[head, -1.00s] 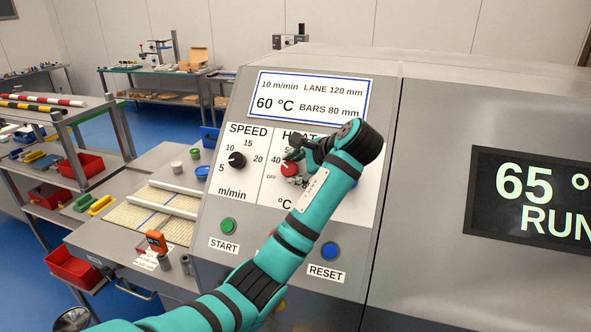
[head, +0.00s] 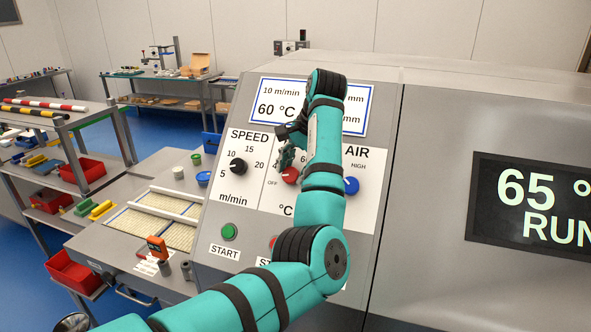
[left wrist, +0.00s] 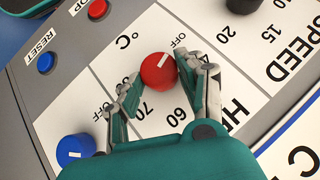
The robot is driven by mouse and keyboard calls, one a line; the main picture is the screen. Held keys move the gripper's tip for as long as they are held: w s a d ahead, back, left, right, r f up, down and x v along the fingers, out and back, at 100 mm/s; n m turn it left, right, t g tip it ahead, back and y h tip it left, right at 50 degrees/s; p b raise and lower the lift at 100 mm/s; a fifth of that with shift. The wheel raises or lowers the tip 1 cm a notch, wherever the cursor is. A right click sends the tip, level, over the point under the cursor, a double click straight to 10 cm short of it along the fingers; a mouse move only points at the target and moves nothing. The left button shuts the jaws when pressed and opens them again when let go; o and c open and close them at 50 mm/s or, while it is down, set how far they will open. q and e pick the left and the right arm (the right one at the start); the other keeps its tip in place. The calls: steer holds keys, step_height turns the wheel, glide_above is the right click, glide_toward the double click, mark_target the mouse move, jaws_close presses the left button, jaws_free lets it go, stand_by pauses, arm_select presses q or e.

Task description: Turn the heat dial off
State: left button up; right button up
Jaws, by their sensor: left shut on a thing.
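The red heat dial (head: 290,175) sits in the middle section of the panel, between the black speed dial (head: 237,166) and the blue air dial (head: 351,185). My left gripper (head: 287,160) is at the red dial, its arm partly covering the heat scale. In the left wrist view, the red dial (left wrist: 158,70) lies between the fingertips of my left gripper (left wrist: 160,76), which is shut on it. The dial's white mark points toward the OFF label (left wrist: 180,41). The 60 and 70 marks lie on the side nearer my palm. My right gripper is not in view.
The green start button (head: 229,231) and red stop button sit below the dials; the blue reset button (left wrist: 45,63) shows in the left wrist view. A dark display (head: 535,208) reads 65 ° and RUN. A bench with a slatted bed (head: 150,222) stands left.

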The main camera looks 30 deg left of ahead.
arm_select(q)
steer(key=shift+f+n+h, duration=0.2)
steer(key=shift+n+h, duration=0.2)
steer(key=o, duration=1.1)
steer(key=shift+s+a+r, duration=0.1)
steer(key=shift+o, duration=0.2)
steer(key=shift+r, duration=0.25)
steer(key=v, duration=1.1)
steer(key=shift+r, duration=0.25)
steer(key=shift+d, duration=0.25)
